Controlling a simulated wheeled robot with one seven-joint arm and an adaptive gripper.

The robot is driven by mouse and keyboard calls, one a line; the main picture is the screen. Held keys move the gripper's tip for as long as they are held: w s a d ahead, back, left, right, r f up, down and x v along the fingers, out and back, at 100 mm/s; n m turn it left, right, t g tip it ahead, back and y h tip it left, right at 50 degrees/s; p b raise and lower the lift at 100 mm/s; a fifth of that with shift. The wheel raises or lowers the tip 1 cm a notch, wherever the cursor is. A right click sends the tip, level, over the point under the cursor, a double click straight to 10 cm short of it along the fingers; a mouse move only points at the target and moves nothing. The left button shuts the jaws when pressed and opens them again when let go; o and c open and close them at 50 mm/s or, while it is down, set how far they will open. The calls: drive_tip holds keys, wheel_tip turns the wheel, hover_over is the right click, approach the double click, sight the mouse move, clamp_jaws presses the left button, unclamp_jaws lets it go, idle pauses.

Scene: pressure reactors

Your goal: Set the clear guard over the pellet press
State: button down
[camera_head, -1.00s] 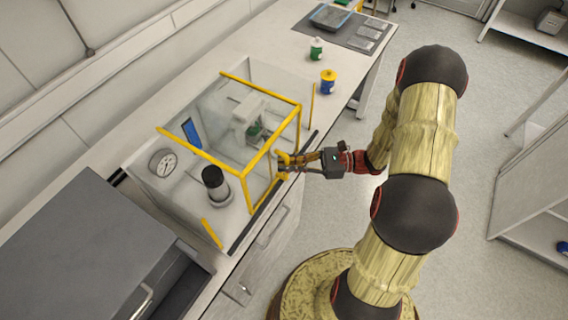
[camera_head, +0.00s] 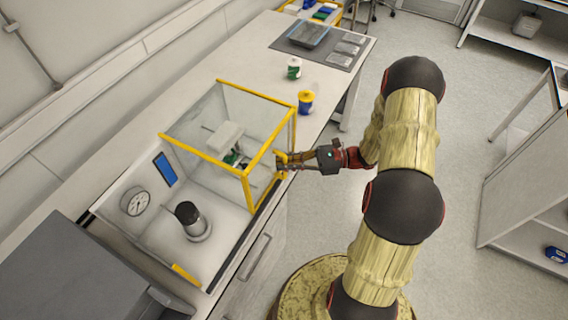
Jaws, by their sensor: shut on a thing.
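The clear guard (camera_head: 220,81) is a see-through box with yellow edges. It stands over the right part of a light bench unit (camera_head: 150,235). Inside its outline a white block with green below it (camera_head: 226,137) shows through the panels; I take this to be part of the pellet press. A dial gauge (camera_head: 136,201), a blue display (camera_head: 164,169) and a black-topped metal cylinder (camera_head: 190,220) are left of the guard, uncovered. My gripper (camera_head: 283,161) is shut on the guard's yellow handle at its front right corner. The fingertips are partly hidden against the yellow frame.
A blue jar with a yellow lid (camera_head: 306,101) stands close behind the guard's right side. A green-and-white jar (camera_head: 294,69) and a dark mat (camera_head: 345,45) with a tray are farther back. A dark grey box (camera_head: 70,270) sits at the front left. Floor is free at right.

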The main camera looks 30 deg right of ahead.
drive_tip(key=shift+w+d, duration=0.2)
drive_tip(key=c, duration=2.2)
unclamp_jaws()
drive_tip(key=shift+d, duration=0.15)
drive_tip(key=v, duration=1.2)
